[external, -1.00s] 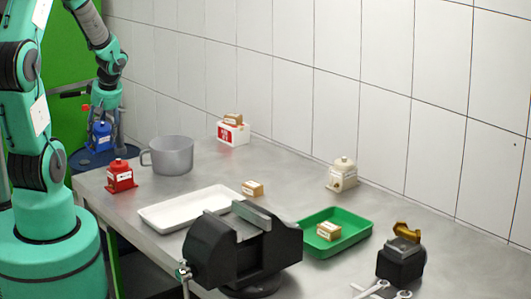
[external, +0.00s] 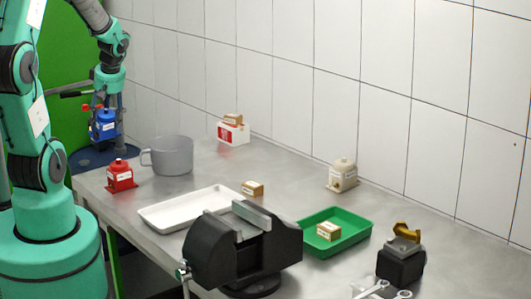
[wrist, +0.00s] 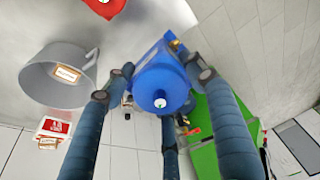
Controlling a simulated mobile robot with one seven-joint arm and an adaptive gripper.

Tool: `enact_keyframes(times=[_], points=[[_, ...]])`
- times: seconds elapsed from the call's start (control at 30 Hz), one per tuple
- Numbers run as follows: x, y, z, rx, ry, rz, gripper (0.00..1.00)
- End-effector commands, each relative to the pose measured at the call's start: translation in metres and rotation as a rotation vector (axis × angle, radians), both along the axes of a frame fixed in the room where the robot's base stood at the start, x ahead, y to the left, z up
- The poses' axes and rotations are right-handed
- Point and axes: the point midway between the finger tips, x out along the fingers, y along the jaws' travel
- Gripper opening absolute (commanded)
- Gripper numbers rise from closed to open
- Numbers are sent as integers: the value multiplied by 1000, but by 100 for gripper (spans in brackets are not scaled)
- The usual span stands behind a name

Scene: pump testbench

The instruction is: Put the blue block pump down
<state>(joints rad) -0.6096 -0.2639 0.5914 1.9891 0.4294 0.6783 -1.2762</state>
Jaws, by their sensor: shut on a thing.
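The blue block pump (external: 103,124) is up in the air at the left end of the bench, above the dark blue round surface (external: 88,156). My gripper (external: 104,113) points down and is shut on the pump. In the wrist view the blue block pump (wrist: 161,80) sits between my gripper's fingers (wrist: 160,95), with its round top towards the camera. A brass-coloured fitting shows at its upper edge. The underside of the pump is hidden.
A red pump (external: 120,175) and a grey pot (external: 172,155) stand near the bench's left end. A red-and-white box (external: 233,133), white tray (external: 180,215), green tray (external: 355,238), cream pump (external: 342,174) and black vise (external: 215,255) stand farther right.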

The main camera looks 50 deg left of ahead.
Motion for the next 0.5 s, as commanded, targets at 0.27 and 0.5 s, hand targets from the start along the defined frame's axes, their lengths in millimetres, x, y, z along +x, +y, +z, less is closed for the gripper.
enact_keyframes(times=[0.27, 0.5], points=[[4, -58, 0, -59, -2, -9, 0], [3, -117, 0, -122, -2, -18, 0]])
